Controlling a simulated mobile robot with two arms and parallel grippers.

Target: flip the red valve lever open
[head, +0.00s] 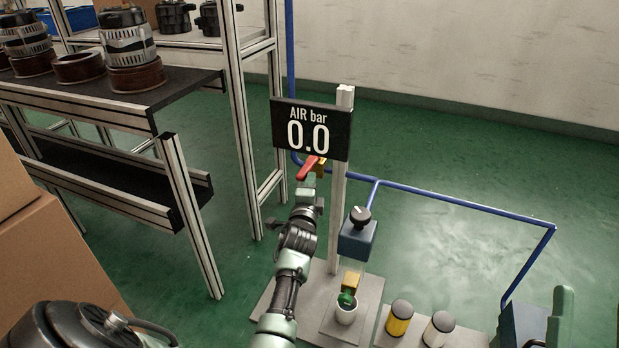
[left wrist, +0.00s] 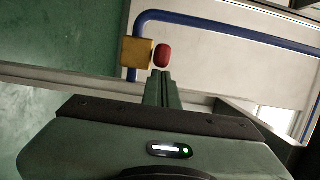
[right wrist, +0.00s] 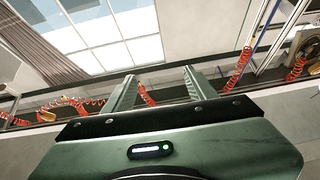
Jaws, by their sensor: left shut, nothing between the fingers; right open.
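The red valve lever (head: 308,167) sits on a brass valve body (head: 321,167), just below the black AIR bar display (head: 311,129), which reads 0.0. In the left wrist view, the red lever end (left wrist: 162,55) is beside the yellow brass block (left wrist: 137,51) on the blue pipe. My left gripper (head: 306,190) is just below the lever in the head view. In the left wrist view, its fingers (left wrist: 162,76) are shut and empty, with the tips close to the lever; I cannot tell if they touch. My right gripper (right wrist: 157,88) is open and empty, facing windows and coiled red hoses.
A blue pipe (head: 460,202) runs right from the post (head: 340,200). A shelf rack (head: 140,95) with alternator parts and cardboard boxes (head: 60,265) are left.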

